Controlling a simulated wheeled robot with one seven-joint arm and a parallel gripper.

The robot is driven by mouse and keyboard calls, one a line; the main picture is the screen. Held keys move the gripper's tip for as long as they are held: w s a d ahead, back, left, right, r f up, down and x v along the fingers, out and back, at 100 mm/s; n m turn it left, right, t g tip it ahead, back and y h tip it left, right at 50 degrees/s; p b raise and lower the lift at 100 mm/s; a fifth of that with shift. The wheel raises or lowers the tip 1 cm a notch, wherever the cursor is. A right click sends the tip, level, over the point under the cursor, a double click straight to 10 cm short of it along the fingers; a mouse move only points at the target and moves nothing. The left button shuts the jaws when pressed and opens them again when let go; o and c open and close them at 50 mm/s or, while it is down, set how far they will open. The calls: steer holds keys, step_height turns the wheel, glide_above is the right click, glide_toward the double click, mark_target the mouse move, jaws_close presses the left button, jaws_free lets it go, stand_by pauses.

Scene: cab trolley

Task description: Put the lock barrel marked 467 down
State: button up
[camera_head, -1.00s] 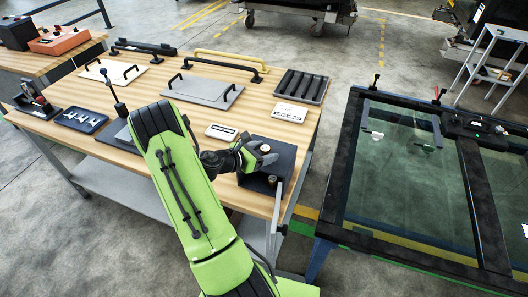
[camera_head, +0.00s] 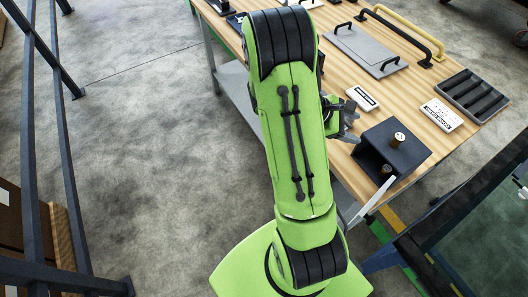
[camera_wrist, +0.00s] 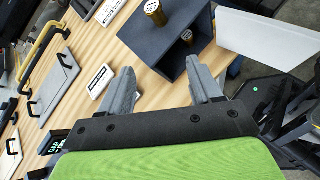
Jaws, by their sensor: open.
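A brass lock barrel (camera_head: 398,139) stands upright on top of a dark box-like stand (camera_head: 412,154). In the head view the gripper (camera_head: 348,122) is left of the stand, partly hidden by my arm.
White labelled plates (camera_head: 361,97) (camera_head: 442,115) and a slotted dark tray (camera_head: 472,95) lie on the wooden bench. A grey panel with handles (camera_head: 364,50) is further back. A glass-topped frame (camera_head: 480,235) stands to the right. A white panel (camera_wrist: 265,36) adjoins the stand.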

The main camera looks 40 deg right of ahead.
steer(key=w+a+r+m+t+y, duration=0.3)
steer(key=a+r+t, duration=0.1)
steer(key=a, duration=0.5)
steer(key=w+a+r+m+t+y, duration=0.2)
steer(key=a+r+m+t, duration=0.25)
steer(key=a, duration=0.45)
steer(key=s+a+r+t+y, duration=0.1)
steer(key=s+a+r+y, duration=0.1)
steer(key=a, duration=0.5)
steer(key=s+a+r+t+y, duration=0.2)
steer(key=s+a+r, duration=0.1)
steer(key=a, duration=0.3)
steer(key=shift+s+a+r+y, duration=0.3)
steer(key=shift+s+a+r, duration=0.1)
steer(key=shift+s, duration=0.2)
steer(key=shift+s+d+m, duration=0.1)
steer(key=shift+m, duration=0.15)
